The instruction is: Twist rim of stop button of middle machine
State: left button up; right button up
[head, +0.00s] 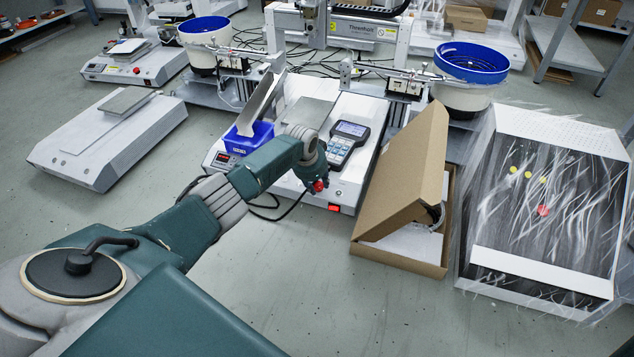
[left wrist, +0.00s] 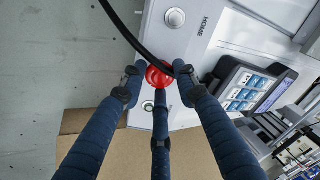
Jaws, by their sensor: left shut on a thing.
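The middle machine (head: 345,182) is a white box with a grey plate on top. Its red stop button (head: 319,186) is on the front face, and it also shows in the left wrist view (left wrist: 156,77). My left gripper (head: 314,176) is at the button, its arm coming in from the left. In the left wrist view, its dark blue fingers (left wrist: 160,82) are closed around the button from several sides. The fingers hide part of the button's rim. My right gripper is in neither view.
A handheld pendant (head: 349,138) lies on the machine, right of my gripper. A black cable (left wrist: 128,35) crosses near the fingers. An open cardboard box (head: 400,258) stands close on the right. A blue bin (head: 248,138) is at the left. Floor in front is clear.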

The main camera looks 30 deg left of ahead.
pick_arm(q)
jog(key=shift+f+m, duration=0.1)
jog(key=shift+m, duration=0.4)
jog(key=o, duration=1.2)
jog(key=shift+c, duration=0.2)
jog(key=shift+s+r, duration=0.15)
jog(key=shift+r, duration=0.35)
jog(key=v, duration=1.1)
